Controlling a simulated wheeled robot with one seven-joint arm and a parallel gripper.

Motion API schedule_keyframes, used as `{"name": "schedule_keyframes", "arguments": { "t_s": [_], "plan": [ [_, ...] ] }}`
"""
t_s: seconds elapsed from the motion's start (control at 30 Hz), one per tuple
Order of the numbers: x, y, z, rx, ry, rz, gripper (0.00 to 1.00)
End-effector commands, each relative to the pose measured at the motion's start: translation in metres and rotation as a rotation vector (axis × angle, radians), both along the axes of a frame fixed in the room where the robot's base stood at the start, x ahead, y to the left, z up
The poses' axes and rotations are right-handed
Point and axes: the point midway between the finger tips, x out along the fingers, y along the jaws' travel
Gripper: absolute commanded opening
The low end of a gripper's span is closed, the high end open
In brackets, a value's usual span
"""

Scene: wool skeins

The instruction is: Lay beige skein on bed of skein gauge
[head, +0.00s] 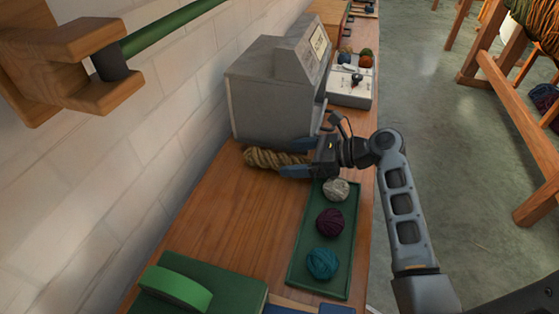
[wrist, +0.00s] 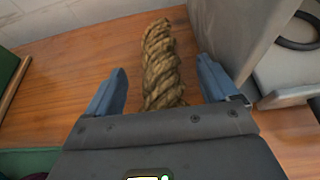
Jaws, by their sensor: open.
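The beige skein (head: 260,157), a twisted rope-like hank, lies on the wooden bench in the head view, close to the near side of a grey machine. In the wrist view the skein (wrist: 160,62) runs lengthwise between my blue fingers. My gripper (head: 288,159) is open, with one finger on each side of the skein and a visible gap to each; the skein's near end is hidden by the gripper body. The grey machine (head: 262,98), with a sloped display panel, appears to be the skein gauge. Its bed cannot be made out clearly.
A green tray (head: 300,252) with white, purple and teal yarn balls lies near the gripper. A brick wall (head: 110,165) borders the bench on the left.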

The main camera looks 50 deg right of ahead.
Motion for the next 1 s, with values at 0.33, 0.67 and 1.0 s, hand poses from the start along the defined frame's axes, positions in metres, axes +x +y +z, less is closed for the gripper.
{"name": "schedule_keyframes", "arguments": {
  "t_s": [0.33, 0.67, 1.0],
  "plan": [
    [0.0093, 0.0035, -0.0042, 0.000, 0.000, 0.000, 0.87],
    [0.0091, 0.0035, -0.0041, 0.000, 0.000, 0.000, 0.58],
    [0.0091, 0.0035, -0.0040, 0.000, 0.000, 0.000, 0.26]
  ]
}}
